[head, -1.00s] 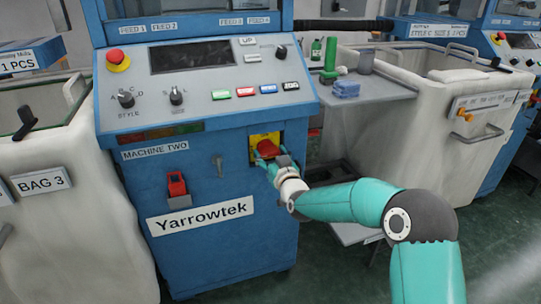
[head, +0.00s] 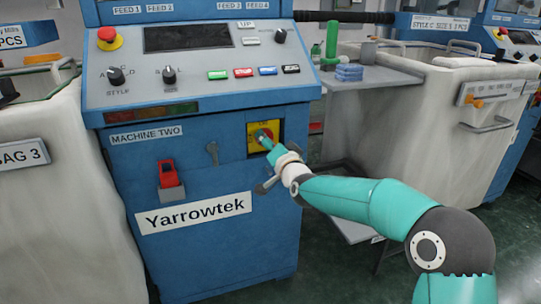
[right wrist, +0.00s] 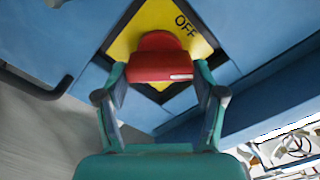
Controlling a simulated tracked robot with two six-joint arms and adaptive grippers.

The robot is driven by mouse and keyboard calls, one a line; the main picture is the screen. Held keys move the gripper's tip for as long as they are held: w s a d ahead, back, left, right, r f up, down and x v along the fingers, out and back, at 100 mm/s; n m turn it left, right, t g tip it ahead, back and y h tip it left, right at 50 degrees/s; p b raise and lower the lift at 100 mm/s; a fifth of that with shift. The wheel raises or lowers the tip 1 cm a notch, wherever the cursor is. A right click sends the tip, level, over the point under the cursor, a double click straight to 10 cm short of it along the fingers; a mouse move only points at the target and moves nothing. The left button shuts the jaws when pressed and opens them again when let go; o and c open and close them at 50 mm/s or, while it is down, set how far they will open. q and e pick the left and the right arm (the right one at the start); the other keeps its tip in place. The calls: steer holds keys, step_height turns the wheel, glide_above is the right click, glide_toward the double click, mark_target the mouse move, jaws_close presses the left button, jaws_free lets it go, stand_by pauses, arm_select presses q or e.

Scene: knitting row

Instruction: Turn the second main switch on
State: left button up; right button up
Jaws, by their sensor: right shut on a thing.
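The main switch of the blue machine labelled MACHINE TWO is a red knob (head: 266,133) on a yellow plate (head: 252,130), at the right of the front panel. My right gripper (head: 264,140) is at the knob, its fingers partly covering it. In the right wrist view the red knob (right wrist: 160,58) sits between the two fingers of my right gripper (right wrist: 160,82), which is shut on it. The word OFF is readable on the yellow plate (right wrist: 195,45), beside the knob. A white mark shows on the knob's near face. My left gripper is not in view.
A red emergency button (head: 108,38) and several coloured buttons are on the console above. A grey side shelf (head: 385,78) and a pale bin (head: 440,120) stand to the right.

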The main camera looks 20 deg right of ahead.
steer(key=shift+d+f+m+b, duration=0.2)
steer(key=shift+m+b, duration=1.4)
steer(key=shift+m, duration=0.75)
steer(key=shift+d+f+m+b, duration=0.1)
steer(key=shift+f+m+b, duration=0.05)
steer(key=shift+m+b, duration=1.85)
steer(key=shift+m+p, duration=0.4)
steer(key=shift+m, duration=0.05)
steer(key=o, duration=1.1)
steer(key=shift+o, duration=0.2)
steer(key=shift+a, duration=0.1)
steer(key=shift+s, duration=0.1)
